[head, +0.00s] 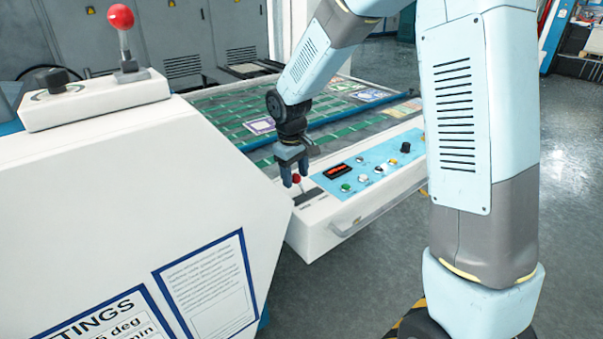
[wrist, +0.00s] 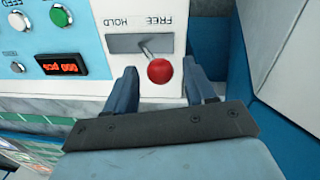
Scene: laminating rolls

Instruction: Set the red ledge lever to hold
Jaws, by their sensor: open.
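The red ledge lever (wrist: 160,71) has a round red knob on a thin metal stem. It rises from a grey slot plate (wrist: 125,43) marked HOLD and FREE, upside down in the wrist view. HOLD is at the left there and FREE at the right. The knob leans to the FREE side. My gripper (wrist: 158,84) is open, with one finger on each side of the knob and a visible gap to both. In the head view, my gripper (head: 294,176) points down over the lever knob (head: 296,179) at the near left end of the control ledge (head: 312,240).
A second red-knobbed lever (head: 121,16) and a black dial (head: 54,80) stand on the large white housing (head: 130,190) at left. Coloured buttons and a red display (head: 336,171) sit beside the ledge lever. A handle bar (head: 375,210) runs along the ledge front.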

